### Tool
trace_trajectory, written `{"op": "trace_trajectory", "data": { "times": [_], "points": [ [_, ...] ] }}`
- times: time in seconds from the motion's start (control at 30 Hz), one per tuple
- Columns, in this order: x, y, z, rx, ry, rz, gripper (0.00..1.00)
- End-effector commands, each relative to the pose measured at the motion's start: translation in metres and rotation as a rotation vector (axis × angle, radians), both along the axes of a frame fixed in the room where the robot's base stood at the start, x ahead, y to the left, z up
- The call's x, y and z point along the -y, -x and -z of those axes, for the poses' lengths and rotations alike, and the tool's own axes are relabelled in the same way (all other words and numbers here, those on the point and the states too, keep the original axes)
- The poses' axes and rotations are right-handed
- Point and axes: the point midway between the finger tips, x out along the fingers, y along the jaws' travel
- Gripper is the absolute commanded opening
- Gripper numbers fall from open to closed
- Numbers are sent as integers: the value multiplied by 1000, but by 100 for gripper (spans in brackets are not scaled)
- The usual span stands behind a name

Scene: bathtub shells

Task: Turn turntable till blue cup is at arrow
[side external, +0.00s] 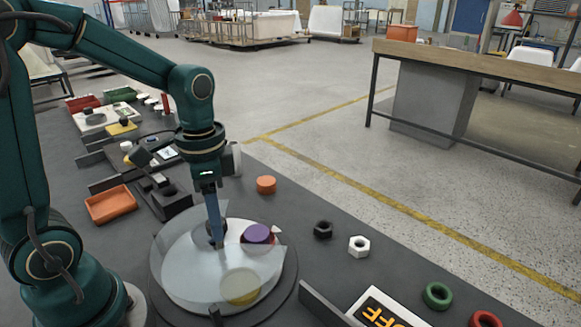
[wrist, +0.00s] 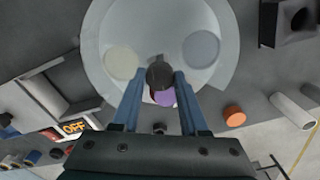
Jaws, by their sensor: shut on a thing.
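The turntable (side external: 185,285) is a pale round disc on a dark base, apparently under a clear cover that washes out its colours. A purple cup (side external: 257,235) sits at its right and a yellow cup (side external: 240,287) at its front. In the wrist view a dull blue-grey round (wrist: 201,48), likely the blue cup, lies right of a beige one (wrist: 121,62); the purple cup (wrist: 163,97) shows partly between the fingers. My gripper (side external: 213,240) is shut on a dark round knob (wrist: 160,75) at the turntable.
An orange cylinder (side external: 266,184), a black nut (side external: 323,230) and a white nut (side external: 359,245) lie beyond the turntable. An OFF sign (side external: 385,312) stands at the front right, with green (side external: 437,295) and red rings beyond. An orange tray (side external: 111,204) is behind left.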

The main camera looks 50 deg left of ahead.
Motion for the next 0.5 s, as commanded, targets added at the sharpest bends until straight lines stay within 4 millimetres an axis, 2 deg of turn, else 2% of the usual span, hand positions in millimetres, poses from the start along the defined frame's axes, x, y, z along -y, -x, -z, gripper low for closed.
{"op": "trace_trajectory", "data": {
  "times": [0.5],
  "points": [
    [0, 0, -1, 1, 0, 259, 0]
  ]
}}
